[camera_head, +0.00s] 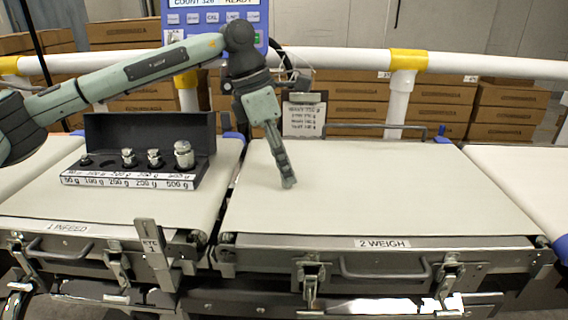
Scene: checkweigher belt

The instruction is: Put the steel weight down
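My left gripper (288,182) points down over the weigh belt (400,195), left of its middle. Its fingers show almost edge-on as one narrow strip, so I cannot tell whether they are open or shut. I see no clear steel weight between them; a small one could be hidden there. The fingertips are at or close above the belt. The black weight case (150,130) stands open on the infeed belt, with several steel weights in it, the largest (183,154) at its right end. The slot (108,163) over the 100 g label looks empty. My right gripper is out of view.
The infeed belt (110,208) has bare room in front of the case. The weigh belt is clear around my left gripper. A white rail (340,60) runs behind, with a paper card (304,118) in front of it. Cartons (440,105) are stacked beyond.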

